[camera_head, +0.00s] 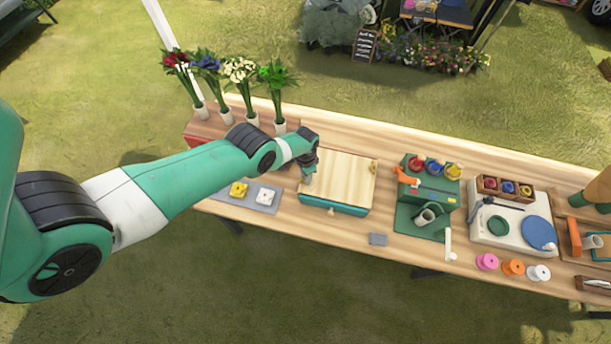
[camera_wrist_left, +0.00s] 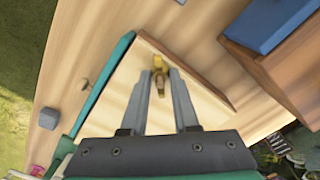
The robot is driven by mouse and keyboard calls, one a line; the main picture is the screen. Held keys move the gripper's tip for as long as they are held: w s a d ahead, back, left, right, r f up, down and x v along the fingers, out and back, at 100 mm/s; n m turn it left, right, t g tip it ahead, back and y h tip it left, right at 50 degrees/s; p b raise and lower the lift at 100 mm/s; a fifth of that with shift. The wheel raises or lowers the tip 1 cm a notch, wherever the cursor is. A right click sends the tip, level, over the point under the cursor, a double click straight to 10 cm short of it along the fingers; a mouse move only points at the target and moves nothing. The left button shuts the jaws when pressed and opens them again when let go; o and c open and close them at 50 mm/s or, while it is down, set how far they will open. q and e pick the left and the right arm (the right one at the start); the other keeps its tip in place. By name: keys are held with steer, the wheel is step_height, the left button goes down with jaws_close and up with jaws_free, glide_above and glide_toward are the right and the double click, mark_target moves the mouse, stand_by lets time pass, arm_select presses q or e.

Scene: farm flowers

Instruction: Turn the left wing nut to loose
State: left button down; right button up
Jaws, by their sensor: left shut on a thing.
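The flower press (camera_head: 342,183) has a pale wooden top board over a teal base and lies on the long table. In the left wrist view its board (camera_wrist_left: 135,85) is under my fingers. My left gripper (camera_head: 309,177) is at the board's left edge, pointing down. In the left wrist view my left gripper (camera_wrist_left: 166,76) is shut on the brass-coloured left wing nut (camera_wrist_left: 158,63), which shows just past the fingertips. The gripper hides the nut in the head view. Another wing nut (camera_head: 374,166) is at the board's right side. My right gripper is not in view.
A grey mat (camera_head: 240,204) with yellow and white pieces lies left of the press. Several vases of flowers (camera_head: 240,75) stand behind it. A green stand (camera_head: 432,185) with coloured knobs is to the right. A small grey block (camera_head: 378,239) lies in front.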

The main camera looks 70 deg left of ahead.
arm_select(q)
steer(key=n, duration=1.3)
steer(key=shift+n, duration=0.4)
steer(key=n, duration=1.3)
steer(key=shift+n, duration=0.3)
steer(key=c, duration=0.7)
jaws_free()
